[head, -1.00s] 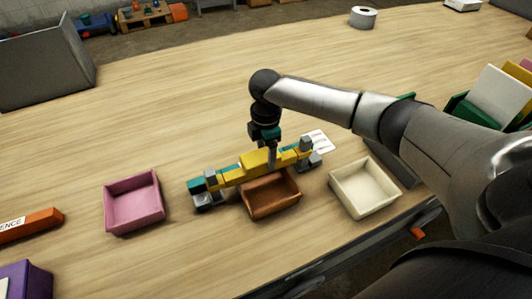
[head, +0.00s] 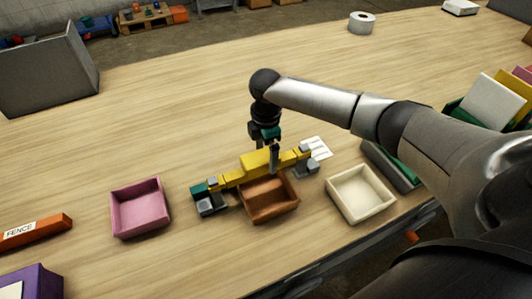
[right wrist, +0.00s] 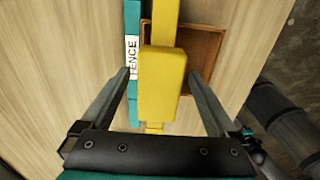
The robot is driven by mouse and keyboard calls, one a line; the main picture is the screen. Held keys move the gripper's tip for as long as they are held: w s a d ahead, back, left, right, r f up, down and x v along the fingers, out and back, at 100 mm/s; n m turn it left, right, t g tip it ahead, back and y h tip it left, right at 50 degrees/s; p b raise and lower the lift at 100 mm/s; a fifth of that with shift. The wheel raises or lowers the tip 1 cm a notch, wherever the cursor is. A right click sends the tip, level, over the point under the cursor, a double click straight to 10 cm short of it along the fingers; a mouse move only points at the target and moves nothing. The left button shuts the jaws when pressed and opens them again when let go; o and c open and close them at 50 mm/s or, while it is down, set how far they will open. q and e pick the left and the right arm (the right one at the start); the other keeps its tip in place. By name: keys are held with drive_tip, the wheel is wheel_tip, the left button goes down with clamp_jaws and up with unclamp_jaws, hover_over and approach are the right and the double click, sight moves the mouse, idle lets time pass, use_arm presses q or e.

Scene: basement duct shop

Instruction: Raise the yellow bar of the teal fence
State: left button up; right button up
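The yellow bar (head: 232,180) runs slantwise along the teal fence, with a thicker yellow block (right wrist: 163,85) near its middle. The teal fence (head: 199,190) shows at the bar's left end; in the right wrist view its teal strip (right wrist: 132,105) with a FENCE label lies left of the bar. Grey blocks sit at both ends. My right gripper (head: 273,160) points down over the thick block. In the right wrist view its fingers (right wrist: 160,73) stand on either side of the block, with narrow gaps. My left gripper is out of view.
A brown tray (head: 270,216) lies just in front of the bar. A pink tray (head: 141,234) stands left and a cream tray (head: 362,214) right. An orange FENCE sign (head: 38,232) lies far left. The table behind the fence is mostly clear.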

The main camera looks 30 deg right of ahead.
sight(266, 155)
wheel_tip(266, 155, up, 15)
drive_tip(key=p, duration=0.1)
idle(0.7)
idle(0.4)
